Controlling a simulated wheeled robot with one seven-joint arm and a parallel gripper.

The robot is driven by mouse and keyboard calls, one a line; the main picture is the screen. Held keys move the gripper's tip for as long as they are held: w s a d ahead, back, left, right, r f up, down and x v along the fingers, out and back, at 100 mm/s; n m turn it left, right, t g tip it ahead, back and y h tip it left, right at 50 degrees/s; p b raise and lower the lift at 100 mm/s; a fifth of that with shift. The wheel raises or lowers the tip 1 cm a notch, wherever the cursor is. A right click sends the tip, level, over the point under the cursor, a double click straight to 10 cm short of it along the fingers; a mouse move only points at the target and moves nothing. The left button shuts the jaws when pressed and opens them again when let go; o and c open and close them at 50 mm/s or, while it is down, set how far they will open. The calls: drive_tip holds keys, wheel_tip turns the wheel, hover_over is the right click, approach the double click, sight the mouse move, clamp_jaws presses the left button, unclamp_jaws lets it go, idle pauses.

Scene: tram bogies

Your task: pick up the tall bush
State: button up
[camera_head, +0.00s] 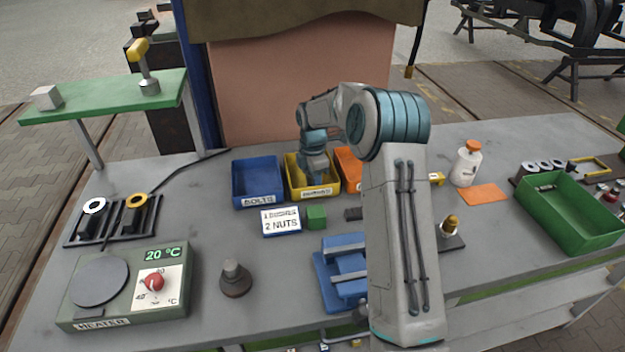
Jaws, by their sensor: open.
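My gripper (316,178) points down over the yellow bin (327,191), between the blue and orange bins. It is open; its fingertips are small and partly hidden by the bin's front wall. The bin's front label is too small to read surely. I cannot make out a tall bush inside it, as my gripper and the bin wall cover the contents. A sign (281,221) in front of the bins reads bushes and nuts. Several round pieces (543,166) stand in a dark rack at the right; I cannot tell whether one is the tall bush.
A blue bin (257,182) labelled bolts stands left of the yellow one. A green block (316,217), a blue vice (342,276) and a heater (126,287) lie nearer. A green crate (567,240) is at right. My arm hides the middle right.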

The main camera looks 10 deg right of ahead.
drive_tip(key=c, duration=0.8)
drive_tip(key=shift+r, duration=0.15)
